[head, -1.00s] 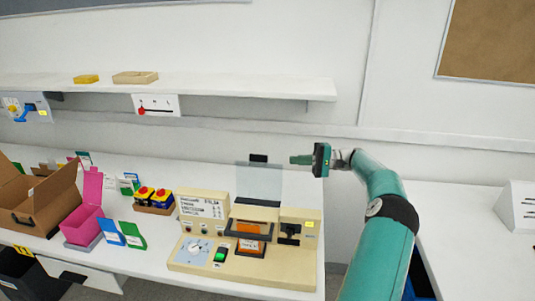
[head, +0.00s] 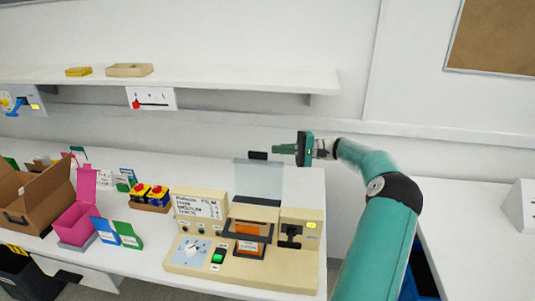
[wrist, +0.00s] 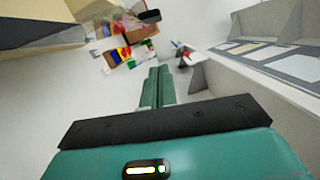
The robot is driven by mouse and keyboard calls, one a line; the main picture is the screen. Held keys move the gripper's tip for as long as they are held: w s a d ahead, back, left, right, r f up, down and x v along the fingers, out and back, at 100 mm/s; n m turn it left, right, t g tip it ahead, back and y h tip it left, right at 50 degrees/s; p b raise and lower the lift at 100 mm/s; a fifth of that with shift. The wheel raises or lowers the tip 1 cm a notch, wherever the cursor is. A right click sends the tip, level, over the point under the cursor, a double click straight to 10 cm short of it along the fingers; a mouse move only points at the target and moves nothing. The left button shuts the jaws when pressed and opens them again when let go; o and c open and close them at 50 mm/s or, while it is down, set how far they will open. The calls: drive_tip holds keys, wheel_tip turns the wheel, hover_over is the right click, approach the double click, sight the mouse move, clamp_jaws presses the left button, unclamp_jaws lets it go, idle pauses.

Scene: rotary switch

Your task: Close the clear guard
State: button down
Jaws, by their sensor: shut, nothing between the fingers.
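The clear guard (head: 258,182) stands raised and upright behind the orange part of the beige machine (head: 188,262) in the head view. It has a black tab (head: 258,156) on its top edge. My gripper (head: 279,150) is shut and empty, with its fingers pointing left. In the head view its fingertips appear just right of the black tab; whether they touch it I cannot tell.
A white shelf (head: 230,78) runs along the wall above the machine. A pink box (head: 75,225), a cardboard box and red-and-yellow items (head: 150,194) stand on the bench at left. The bench behind the guard looks clear.

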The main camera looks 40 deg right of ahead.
sight(259, 154)
drive_tip(key=a, duration=0.6)
drive_tip(key=shift+r, duration=0.35)
drive_tip(key=shift+s+a+r+n, duration=0.4)
drive_tip(key=shift+a+r+n, duration=0.05)
drive_tip(key=shift+a+n, duration=0.05)
drive_tip(key=s+a+f+n+h, duration=0.1)
drive_tip(key=s+a+f+n, duration=0.1)
drive_tip(key=s+a+n, duration=0.3)
drive_tip(key=s+a+f+n+h, duration=0.2)
drive_tip(key=s+a+n, duration=0.4)
drive_tip(key=a, duration=0.5)
drive_tip(key=shift+s+f+g, duration=0.3)
drive_tip(key=shift+s+f, duration=0.35)
